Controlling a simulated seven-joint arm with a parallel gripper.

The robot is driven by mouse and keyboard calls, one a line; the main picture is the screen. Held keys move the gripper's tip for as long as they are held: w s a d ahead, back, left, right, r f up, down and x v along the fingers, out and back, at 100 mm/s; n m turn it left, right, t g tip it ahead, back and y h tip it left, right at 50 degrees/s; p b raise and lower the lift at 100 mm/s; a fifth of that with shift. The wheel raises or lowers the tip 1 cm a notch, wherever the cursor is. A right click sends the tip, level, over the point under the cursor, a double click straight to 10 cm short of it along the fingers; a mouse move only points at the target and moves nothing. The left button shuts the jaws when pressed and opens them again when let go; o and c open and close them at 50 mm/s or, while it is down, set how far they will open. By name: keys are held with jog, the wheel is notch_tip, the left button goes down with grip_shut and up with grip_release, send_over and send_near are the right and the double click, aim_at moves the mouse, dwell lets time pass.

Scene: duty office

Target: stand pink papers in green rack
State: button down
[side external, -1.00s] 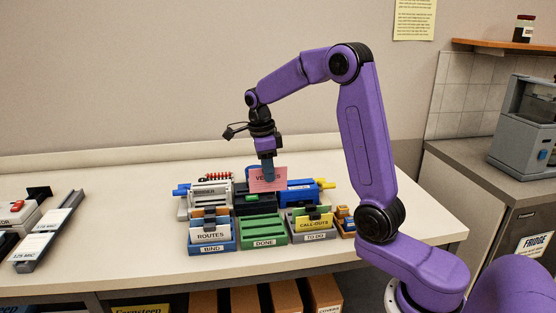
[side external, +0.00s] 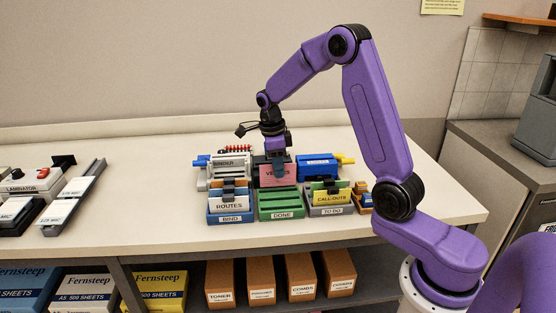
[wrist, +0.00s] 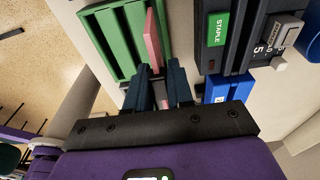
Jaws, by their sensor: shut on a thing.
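The pink papers (side external: 277,174) stand upright in my gripper (side external: 279,170), at the back of the green rack (side external: 281,209) labelled DONE. Their printed front is partly covered by a finger. In the wrist view my gripper (wrist: 158,82) is shut on the pink papers (wrist: 153,42), seen edge-on along one side of the green rack (wrist: 103,40). I cannot tell whether their lower edge is inside a slot or just above it. The rack's front slots look empty.
A blue BIND rack (side external: 231,217) with white ROUTES papers stands left of the green rack. A grey TO DO rack (side external: 330,210) with yellow CALL-OUTS papers stands right. Behind are a binder machine (side external: 230,167) and a blue device (side external: 318,167). The table's left middle is clear.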

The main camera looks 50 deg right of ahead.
aim_at(279, 185)
jog(key=shift+f, duration=1.95)
jog(key=c, duration=0.9)
grip_release()
jog(key=shift+r, duration=4.5)
jog(key=shift+a, duration=0.15)
